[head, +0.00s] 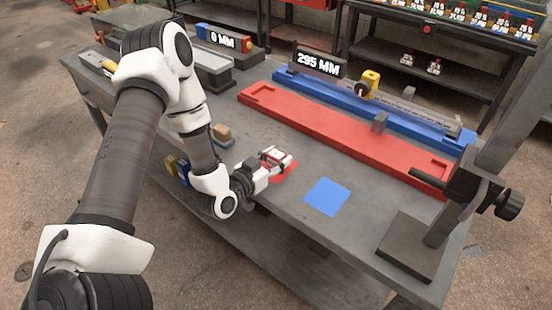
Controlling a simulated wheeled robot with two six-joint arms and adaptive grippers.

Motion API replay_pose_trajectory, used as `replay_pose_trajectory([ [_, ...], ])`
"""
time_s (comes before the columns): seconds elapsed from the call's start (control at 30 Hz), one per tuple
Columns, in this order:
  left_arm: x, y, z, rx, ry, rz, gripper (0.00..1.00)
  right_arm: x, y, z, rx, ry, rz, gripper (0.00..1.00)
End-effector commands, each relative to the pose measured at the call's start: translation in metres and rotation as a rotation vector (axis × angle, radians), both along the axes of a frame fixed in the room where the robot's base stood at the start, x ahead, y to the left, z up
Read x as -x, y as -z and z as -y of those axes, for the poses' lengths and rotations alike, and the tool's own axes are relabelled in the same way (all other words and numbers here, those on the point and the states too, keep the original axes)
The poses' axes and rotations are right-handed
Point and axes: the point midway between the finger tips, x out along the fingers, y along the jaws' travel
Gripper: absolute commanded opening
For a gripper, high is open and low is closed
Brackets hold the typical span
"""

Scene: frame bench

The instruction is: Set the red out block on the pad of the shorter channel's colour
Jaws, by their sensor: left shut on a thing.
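My left gripper (284,158) is shut on a small white and red block, the red out block (274,154). The fingers hide part of it. The gripper is at the red pad (285,174), which is partly covered by it; I cannot tell whether the block touches the pad. The blue pad (326,197) lies bare to the right. The red channel (330,128) lies along the bench, with the blue channel (432,128) behind it. My right gripper is not in view.
A display reading 295 MM (318,62) and a yellow slider (371,80) stand by the blue channel. A clamp stand (408,246) is at right. A tan block (222,131) and a 0 MM display (222,39) are at left.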

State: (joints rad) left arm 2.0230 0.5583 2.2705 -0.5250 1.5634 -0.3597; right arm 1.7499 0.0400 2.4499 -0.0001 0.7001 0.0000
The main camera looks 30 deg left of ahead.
Motion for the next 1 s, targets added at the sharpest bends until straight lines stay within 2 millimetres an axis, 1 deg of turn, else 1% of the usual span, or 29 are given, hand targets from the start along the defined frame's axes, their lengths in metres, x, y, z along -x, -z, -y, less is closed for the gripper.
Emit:
replay_pose_trajectory([
  [0.17,0.001,0.003,0.0,0.001,0.0,-0.002,0.1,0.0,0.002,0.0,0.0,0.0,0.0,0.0],
  [0.2,0.001,0.004,0.0,0.001,0.0,-0.003,0.49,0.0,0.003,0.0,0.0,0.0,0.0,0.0],
  [0.27,0.001,0.002,0.0,0.001,0.0,-0.002,0.7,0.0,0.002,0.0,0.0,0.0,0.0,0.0],
  [0.53,0.001,0.002,0.0,0.001,0.0,-0.002,0.7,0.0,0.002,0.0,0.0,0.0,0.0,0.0],
  [0.6,0.001,-0.001,0.0,0.001,0.0,-0.002,0.7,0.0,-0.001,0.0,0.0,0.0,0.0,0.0],
  [0.67,0.005,0.0,-0.001,0.002,-0.001,-0.004,0.7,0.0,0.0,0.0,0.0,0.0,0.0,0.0],
  [0.77,0.021,-0.002,-0.003,0.005,-0.004,-0.005,0.7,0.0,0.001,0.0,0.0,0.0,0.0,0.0],
  [0.87,0.046,-0.006,-0.005,0.009,-0.007,-0.007,0.7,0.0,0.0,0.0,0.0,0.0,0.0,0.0],
  [1.0,0.081,-0.013,-0.008,0.009,-0.007,-0.007,0.7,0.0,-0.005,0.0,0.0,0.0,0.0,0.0],
])
